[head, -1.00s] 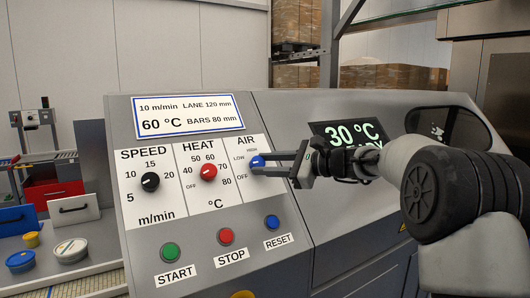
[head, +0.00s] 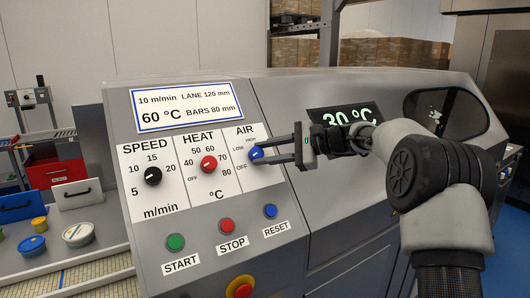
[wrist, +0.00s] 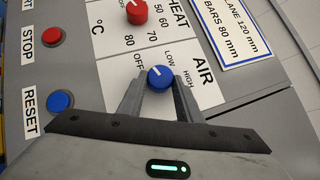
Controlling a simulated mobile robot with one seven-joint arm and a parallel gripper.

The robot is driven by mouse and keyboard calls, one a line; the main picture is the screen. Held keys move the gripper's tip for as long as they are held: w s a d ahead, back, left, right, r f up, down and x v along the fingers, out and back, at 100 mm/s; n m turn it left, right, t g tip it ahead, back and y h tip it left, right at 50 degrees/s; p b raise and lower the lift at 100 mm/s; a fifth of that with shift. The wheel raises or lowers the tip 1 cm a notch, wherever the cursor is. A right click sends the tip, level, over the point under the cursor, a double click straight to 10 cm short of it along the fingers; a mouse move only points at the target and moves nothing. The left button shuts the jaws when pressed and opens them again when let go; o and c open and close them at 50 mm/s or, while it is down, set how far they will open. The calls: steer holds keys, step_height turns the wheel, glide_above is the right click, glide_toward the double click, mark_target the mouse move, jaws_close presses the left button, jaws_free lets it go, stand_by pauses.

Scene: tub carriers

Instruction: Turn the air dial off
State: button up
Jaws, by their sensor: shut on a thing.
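The blue air dial (head: 256,152) is on the sloped grey control panel, under the word AIR. It also shows in the wrist view (wrist: 160,78), with its white mark pointing roughly toward OFF. OFF, LOW and HIGH are printed around it. My gripper (head: 262,154) reaches in from the right and is shut on the dial. In the wrist view my gripper's two fingers (wrist: 159,84) stand on either side of the knob.
The red heat dial (head: 208,164) and black speed dial (head: 153,176) are to the left. Green start (head: 176,242), red stop (head: 227,226) and blue reset (head: 270,211) buttons are below. A red button on yellow (head: 239,288) is at the bottom.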

steer(key=o, duration=1)
steer(key=shift+o, duration=0.2)
steer(key=v, duration=1.7)
steer(key=shift+d+b, duration=0.2)
steer(key=shift+b, duration=0.2)
steer(key=shift+s+a, duration=0.1)
